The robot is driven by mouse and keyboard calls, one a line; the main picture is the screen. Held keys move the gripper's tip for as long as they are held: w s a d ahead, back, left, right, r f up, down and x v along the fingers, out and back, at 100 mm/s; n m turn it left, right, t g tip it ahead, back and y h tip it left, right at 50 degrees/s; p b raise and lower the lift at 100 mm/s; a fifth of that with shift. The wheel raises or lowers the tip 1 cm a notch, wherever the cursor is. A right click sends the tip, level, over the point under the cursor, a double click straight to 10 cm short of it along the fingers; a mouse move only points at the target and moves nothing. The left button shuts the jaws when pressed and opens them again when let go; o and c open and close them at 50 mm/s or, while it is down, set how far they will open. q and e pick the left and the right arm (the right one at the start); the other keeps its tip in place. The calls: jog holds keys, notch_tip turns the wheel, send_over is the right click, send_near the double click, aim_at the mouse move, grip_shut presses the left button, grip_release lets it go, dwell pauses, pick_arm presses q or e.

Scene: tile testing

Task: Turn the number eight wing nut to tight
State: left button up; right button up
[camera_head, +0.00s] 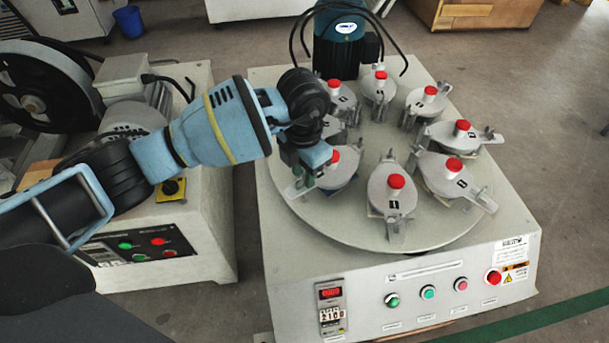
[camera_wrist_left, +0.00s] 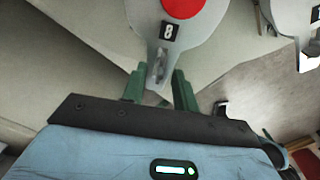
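The number eight jar has a grey lid (camera_head: 345,168) with a red knob, on the near left of the round turntable (camera_head: 330,222). In the left wrist view its lid (camera_wrist_left: 187,42) carries a black label with a white 8. Its wing nut (camera_wrist_left: 160,68) sits at the end of the lid's narrow arm, below the label. My left gripper (camera_head: 304,180) is over that end of the jar and hides part of it. In the left wrist view its two green fingers (camera_wrist_left: 160,87) stand apart, one on each side of the wing nut. Contact cannot be seen. My right gripper is not in view.
Several similar lidded jars with red knobs, such as jar one (camera_head: 391,190), ring the turntable. A blue motor (camera_head: 340,45) stands behind it. The machine's front panel (camera_head: 425,290) has buttons and a display. Another machine (camera_head: 200,215) stands to the left under my arm.

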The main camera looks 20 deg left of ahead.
pick_arm(q)
jog(key=shift+f, duration=0.55)
grip_shut()
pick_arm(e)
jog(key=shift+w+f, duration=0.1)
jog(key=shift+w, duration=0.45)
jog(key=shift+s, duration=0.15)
